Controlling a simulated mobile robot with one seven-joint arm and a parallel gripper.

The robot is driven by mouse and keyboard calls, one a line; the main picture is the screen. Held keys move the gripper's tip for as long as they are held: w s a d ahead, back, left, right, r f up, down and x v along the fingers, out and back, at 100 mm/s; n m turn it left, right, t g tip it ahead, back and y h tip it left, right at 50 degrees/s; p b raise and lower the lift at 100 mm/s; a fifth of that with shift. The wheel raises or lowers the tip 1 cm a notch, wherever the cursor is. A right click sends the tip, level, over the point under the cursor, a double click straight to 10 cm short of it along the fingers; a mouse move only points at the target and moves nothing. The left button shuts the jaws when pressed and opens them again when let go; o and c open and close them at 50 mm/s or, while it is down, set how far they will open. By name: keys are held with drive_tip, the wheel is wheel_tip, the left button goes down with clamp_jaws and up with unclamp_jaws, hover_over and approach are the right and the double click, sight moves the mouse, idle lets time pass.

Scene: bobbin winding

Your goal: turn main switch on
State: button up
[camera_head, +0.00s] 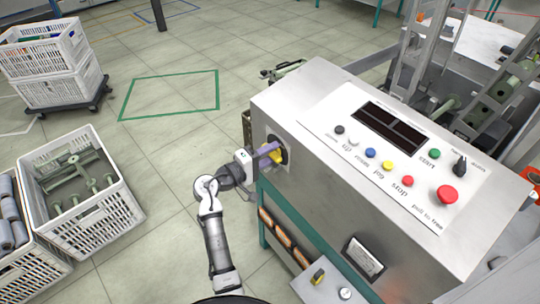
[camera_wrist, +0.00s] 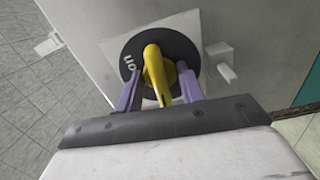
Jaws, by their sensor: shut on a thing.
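The main switch is on the left side wall of the grey machine cabinet (camera_head: 310,100). It has a round black dial and a yellow handle (camera_wrist: 155,68). In the head view the yellow handle (camera_head: 277,157) shows partly behind my fingers. My gripper (camera_head: 270,150) reaches it from the left. In the wrist view my gripper (camera_wrist: 158,78) has one purple finger on each side of the handle and is shut on it. The white letters "on" show upside down on the dial, left of the handle. The fingers hide the lower part of the dial.
The cabinet top has a panel (camera_head: 390,155) with several coloured buttons, a black knob and a red stop button (camera_head: 447,194). A crate with green parts (camera_head: 88,228) stands on the floor at left. Stacked white crates (camera_head: 50,65) stand farther back. The floor between is clear.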

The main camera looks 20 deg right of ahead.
drive_tip(key=shift+f+m+b, duration=0.1)
drive_tip(key=shift+m+b, duration=1.2)
drive_tip(key=shift+b, duration=0.75)
drive_tip(key=shift+m+b, duration=0.8)
drive_tip(key=shift+b, duration=0.5)
drive_tip(key=shift+m+b, duration=1.3)
drive_tip(key=shift+b, duration=0.65)
drive_tip(key=shift+m+b, duration=1.1)
drive_tip(key=shift+b, duration=0.9)
drive_tip(key=shift+m+b, duration=0.8)
drive_tip(key=shift+b, duration=0.3)
drive_tip(key=shift+b, duration=0.55)
drive_tip(key=shift+m+b, duration=1.9)
drive_tip(key=shift+b, duration=0.55)
